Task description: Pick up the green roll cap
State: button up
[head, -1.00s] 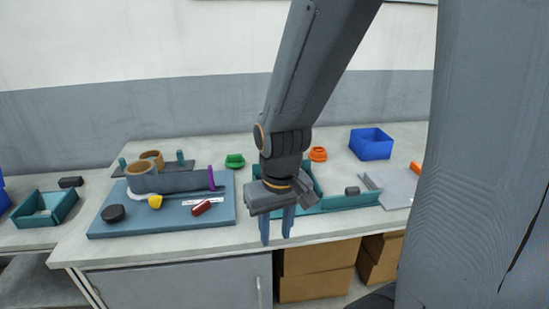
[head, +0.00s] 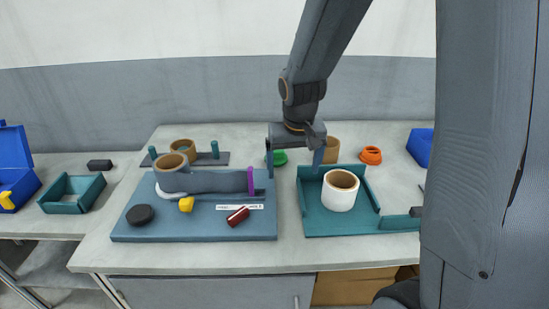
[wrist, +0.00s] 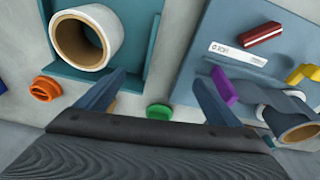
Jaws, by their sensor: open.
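The green roll cap (head: 280,158) lies on the grey table, between the blue board and the teal tray and toward the wall. In the head view a finger of my gripper (head: 294,160) partly hides it.
A teal tray (head: 313,227) holds a white roll (head: 339,190). A blue board (head: 195,233) carries a brown-cored roll (head: 172,161), a purple piece (head: 251,181) and small parts. An orange cap (head: 371,155) lies behind the tray. A brown roll (head: 332,145) stands close beside my gripper.

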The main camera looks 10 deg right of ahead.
jog(key=m+t, duration=0.1)
jog(key=t, duration=0.1)
send_near(276, 152)
jog(key=x, duration=0.3)
jog(key=shift+s+d, duration=0.1)
jog(key=shift+s, duration=0.1)
jog(key=shift+w+f, duration=0.2)
jog(key=shift+w, duration=0.15)
jog(key=shift+p+x, duration=1.15)
jog(key=shift+x, duration=2.55)
jog(key=shift+w+r, duration=0.1)
jog(key=shift+w, duration=0.05)
jog(key=c, duration=1.1)
jog(key=shift+c, duration=0.2)
